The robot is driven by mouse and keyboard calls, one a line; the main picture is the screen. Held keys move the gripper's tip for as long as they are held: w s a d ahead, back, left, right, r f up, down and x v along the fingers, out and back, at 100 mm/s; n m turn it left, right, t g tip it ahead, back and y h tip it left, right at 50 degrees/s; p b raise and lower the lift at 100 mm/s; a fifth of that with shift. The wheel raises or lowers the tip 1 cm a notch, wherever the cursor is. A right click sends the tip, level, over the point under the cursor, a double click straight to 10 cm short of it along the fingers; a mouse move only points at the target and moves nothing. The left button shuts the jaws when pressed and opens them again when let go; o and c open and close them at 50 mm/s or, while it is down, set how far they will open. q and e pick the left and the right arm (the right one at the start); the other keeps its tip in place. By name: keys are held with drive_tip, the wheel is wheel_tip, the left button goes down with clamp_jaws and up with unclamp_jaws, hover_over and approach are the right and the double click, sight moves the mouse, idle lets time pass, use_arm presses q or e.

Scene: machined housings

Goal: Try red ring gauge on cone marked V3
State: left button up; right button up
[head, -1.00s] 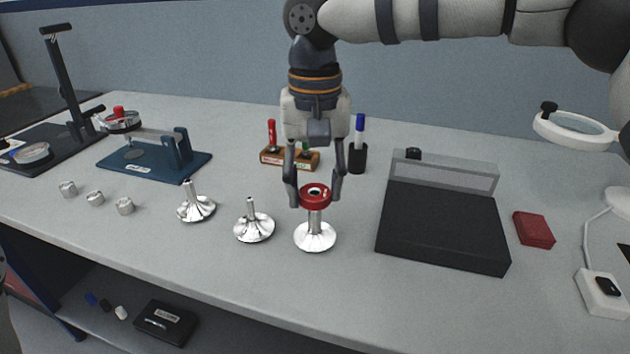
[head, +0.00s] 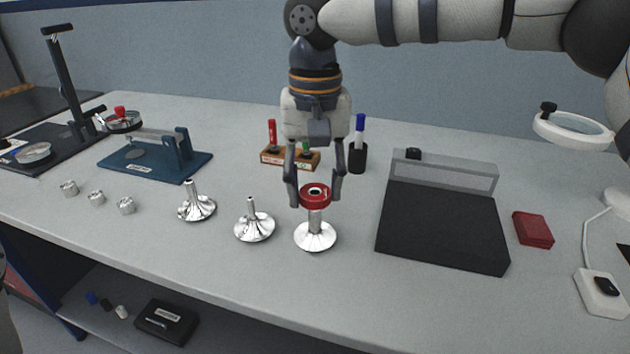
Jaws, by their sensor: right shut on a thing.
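The red ring gauge (head: 316,197) is a short red ring with a dark hole in its middle. My right gripper (head: 316,198) points down and is shut on it, with one finger at each side. The ring is at the top of the rightmost shiny metal cone (head: 315,238), over its upright stem; I cannot tell whether it rests there. Two more shiny cones, the middle one (head: 254,227) and the left one (head: 196,207), stand in a row to the left. No V3 mark is readable on any cone. My left gripper is not in view.
Several small metal cylinders (head: 97,198) and a blue fixture (head: 155,160) are at the left.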

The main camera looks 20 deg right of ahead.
drive_tip(key=shift+f, duration=0.65)
drive_tip(key=shift+r, duration=0.1)
idle(1.4)
drive_tip(key=shift+r, duration=1.8)
drive_tip(key=shift+r, duration=0.1)
wheel_tip(320, 180, up, 5)
drive_tip(key=shift+f, duration=0.1)
